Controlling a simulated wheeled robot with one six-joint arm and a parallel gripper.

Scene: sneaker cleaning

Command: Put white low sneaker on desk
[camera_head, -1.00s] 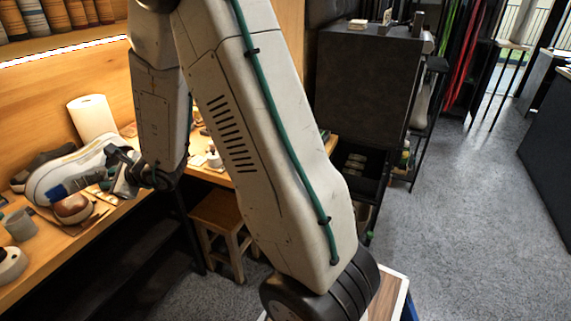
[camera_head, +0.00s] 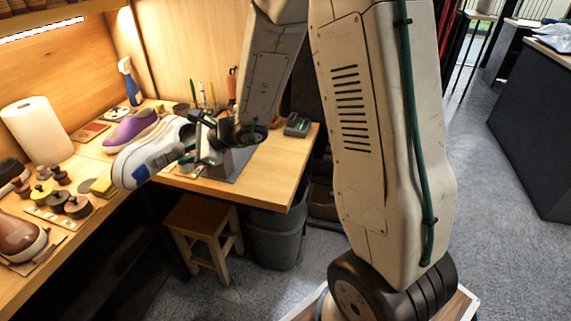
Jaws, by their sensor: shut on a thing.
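The white low sneaker (camera_head: 150,150) is held in the air in front of the desk, its pale sole and toe turned toward the lower left. My gripper (camera_head: 189,150) is shut on the sneaker at its right side. The wooden desk (camera_head: 268,165) runs along the wall behind and to the right of it. I cannot tell how far the sneaker is from the desk surface.
A purple sneaker (camera_head: 129,130), paper towel roll (camera_head: 38,130) and blue spray bottle (camera_head: 131,82) stand on the desk. A wooden stool (camera_head: 203,232) and grey bin (camera_head: 275,238) stand below.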

